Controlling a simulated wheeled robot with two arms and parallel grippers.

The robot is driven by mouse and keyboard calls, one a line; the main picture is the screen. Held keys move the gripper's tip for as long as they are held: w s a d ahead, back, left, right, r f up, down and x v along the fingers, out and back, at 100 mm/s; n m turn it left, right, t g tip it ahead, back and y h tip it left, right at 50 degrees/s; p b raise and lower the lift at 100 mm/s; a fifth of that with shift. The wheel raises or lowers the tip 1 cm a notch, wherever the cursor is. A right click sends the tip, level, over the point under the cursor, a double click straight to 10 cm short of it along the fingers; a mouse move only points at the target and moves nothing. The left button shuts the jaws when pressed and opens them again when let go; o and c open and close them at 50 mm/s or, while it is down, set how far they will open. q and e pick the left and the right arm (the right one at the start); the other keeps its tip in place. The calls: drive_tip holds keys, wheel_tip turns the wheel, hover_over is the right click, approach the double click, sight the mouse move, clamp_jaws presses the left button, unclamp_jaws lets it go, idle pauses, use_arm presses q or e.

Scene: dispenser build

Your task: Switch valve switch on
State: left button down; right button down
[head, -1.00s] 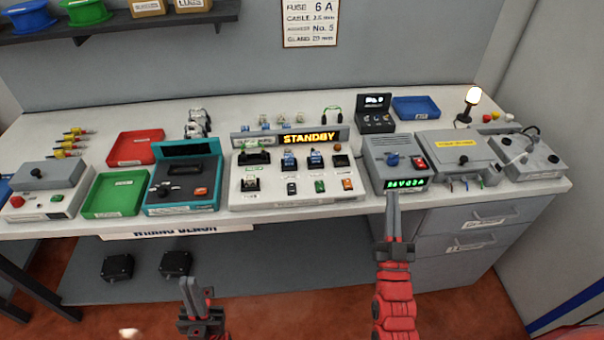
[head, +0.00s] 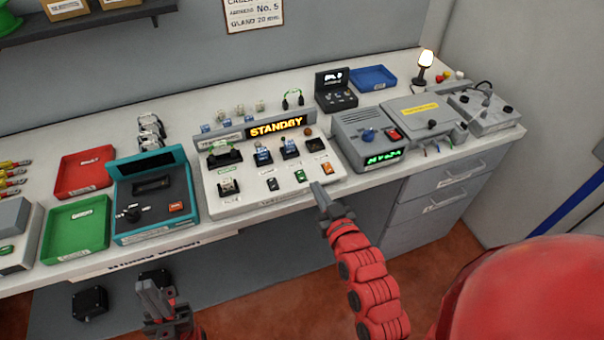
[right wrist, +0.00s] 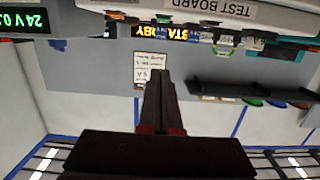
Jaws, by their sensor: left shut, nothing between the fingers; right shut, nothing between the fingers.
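The white test board (head: 240,205) stands on the bench with its amber display (head: 277,127) reading STANDBY. Its front row holds small rocker switches: a black one (head: 272,184), a green one (head: 300,176) and an orange one (head: 326,168). Their labels are too small to read, so I cannot tell which is the valve switch. My right gripper (head: 317,188) is shut and empty at the board's front edge, just below the green and orange switches. In the right wrist view its fingers (right wrist: 158,75) are together, with the board upside down at the top. My left gripper (head: 150,288) is shut and empty, low before the bench.
A teal-framed device (head: 155,195) stands left of the board, with green (head: 75,228) and red (head: 84,172) trays beyond. A grey supply unit (head: 368,140) with a green readout stands close on the right. The bench's front edge lies below my right gripper's tips.

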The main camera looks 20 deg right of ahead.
drive_tip(key=w, duration=0.1)
drive_tip(key=p, duration=0.3)
hover_over(303, 179)
drive_tip(key=shift+s+f, duration=0.3)
drive_tip(key=shift+f, duration=0.05)
drive_tip(key=f, duration=0.1)
drive_tip(key=f+p, duration=0.1)
drive_tip(key=shift+w+f, duration=0.25)
drive_tip(key=shift+f, duration=0.05)
drive_tip(key=shift+w+f+p, duration=0.1)
drive_tip(key=shift+f+p, duration=0.3)
drive_tip(key=shift+f, duration=0.6)
